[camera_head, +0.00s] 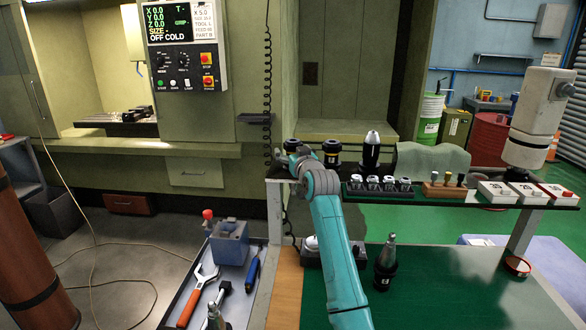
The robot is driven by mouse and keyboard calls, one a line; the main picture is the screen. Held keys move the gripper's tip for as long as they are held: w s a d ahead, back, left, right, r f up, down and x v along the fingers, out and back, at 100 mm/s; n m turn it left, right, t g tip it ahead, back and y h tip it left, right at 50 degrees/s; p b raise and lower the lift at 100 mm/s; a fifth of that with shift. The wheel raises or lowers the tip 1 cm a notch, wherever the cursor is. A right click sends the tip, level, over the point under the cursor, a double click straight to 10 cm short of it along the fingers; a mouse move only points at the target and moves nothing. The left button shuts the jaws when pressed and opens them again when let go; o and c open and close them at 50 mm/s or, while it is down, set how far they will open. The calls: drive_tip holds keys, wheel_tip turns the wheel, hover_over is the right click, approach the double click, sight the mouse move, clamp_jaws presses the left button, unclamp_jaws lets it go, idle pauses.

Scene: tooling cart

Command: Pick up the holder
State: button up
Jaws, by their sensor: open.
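The task does not say which holder is meant, and several tool holders show. A dark holder with a silver tapered tip (371,150) stands upright on the cart's upper shelf. A black holder with a silver taper (386,265) stands upright on the green lower surface. My teal arm reaches up to the shelf's left end. My gripper (284,160) is small and partly hidden there, open, close to the left-end holder; contact is unclear.
A rack of small collets (381,190), a wooden block with pegs (444,190) and white numbered boxes (496,194) fill the shelf.

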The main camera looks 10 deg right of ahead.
clamp_jaws()
drive_tip(key=shift+r, duration=0.2)
drive_tip(key=shift+r, duration=0.1)
wheel_tip(320, 180, up, 18)
idle(0.8)
idle(0.3)
